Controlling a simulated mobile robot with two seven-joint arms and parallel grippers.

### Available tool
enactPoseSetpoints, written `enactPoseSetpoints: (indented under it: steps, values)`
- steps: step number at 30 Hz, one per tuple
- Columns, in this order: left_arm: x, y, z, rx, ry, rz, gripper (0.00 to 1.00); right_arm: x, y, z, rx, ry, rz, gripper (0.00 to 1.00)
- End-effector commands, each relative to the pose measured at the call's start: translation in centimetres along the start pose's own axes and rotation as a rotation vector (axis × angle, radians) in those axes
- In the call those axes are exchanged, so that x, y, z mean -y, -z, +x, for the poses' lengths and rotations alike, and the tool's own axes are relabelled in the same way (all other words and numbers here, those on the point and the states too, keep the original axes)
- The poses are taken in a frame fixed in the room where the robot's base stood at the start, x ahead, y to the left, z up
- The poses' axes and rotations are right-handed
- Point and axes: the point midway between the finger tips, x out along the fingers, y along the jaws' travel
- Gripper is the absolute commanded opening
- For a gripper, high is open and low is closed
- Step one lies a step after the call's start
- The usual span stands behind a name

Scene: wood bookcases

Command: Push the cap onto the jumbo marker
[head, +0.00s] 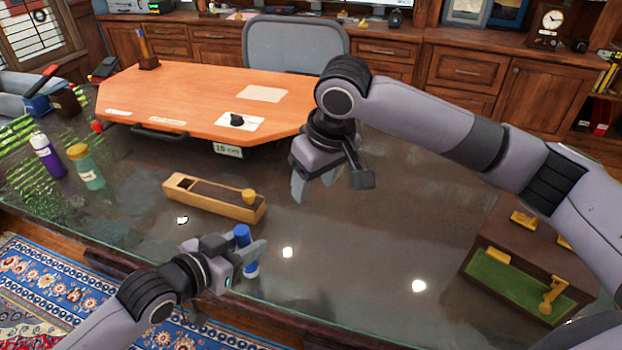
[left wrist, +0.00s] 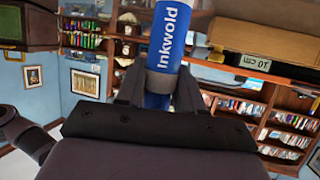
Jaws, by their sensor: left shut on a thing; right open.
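The jumbo marker (head: 242,234) is blue, and my left gripper (head: 247,251) is shut on it above the dark glossy table. Its blue upper end shows above the fingers and a blue and white part shows below them. In the left wrist view the marker (left wrist: 166,42) stands between the fingers, with "Inkwold" in white on its blue barrel. The fingers hide its middle. I cannot make out a separate cap in either view. My right gripper (head: 331,182) is open and empty, higher up and to the right of the marker, with its fingers pointing down.
A long wooden box (head: 213,202) with a yellow knob lies just behind my left gripper. Purple and green bottles (head: 90,172) stand at left. An orange board (head: 200,88) lies behind. A brown case with green lining (head: 515,282) is at right. The table's middle right is clear.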

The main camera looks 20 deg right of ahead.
Motion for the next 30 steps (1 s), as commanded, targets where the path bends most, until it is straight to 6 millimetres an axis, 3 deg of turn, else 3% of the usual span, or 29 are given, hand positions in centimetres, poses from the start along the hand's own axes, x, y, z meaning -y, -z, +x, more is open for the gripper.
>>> enactPoseSetpoints:
  steps: [7,8,10,22,30]
  values:
    - [0.0,0.0,0.0,-0.001,0.0,0.0,0.0,0.0,0.0,0.0,0.0,0.0,0.0,0.57]
    - [0.0,0.0,0.0,-0.001,0.0,0.0,0.43,0.0,0.0,0.0,0.0,0.0,0.0,0.57]
    - [0.0,0.0,0.0,-0.001,0.0,0.0,0.66,0.0,0.0,0.0,0.0,0.0,0.0,0.57]
    - [0.1,-0.1,-0.5,0.0,0.001,0.0,0.67,0.0,0.0,0.0,-0.001,0.0,-0.001,0.57]
    - [0.1,-0.1,-3.9,0.001,0.001,-0.001,0.67,0.0,0.0,-0.1,-0.001,0.0,-0.001,0.57]
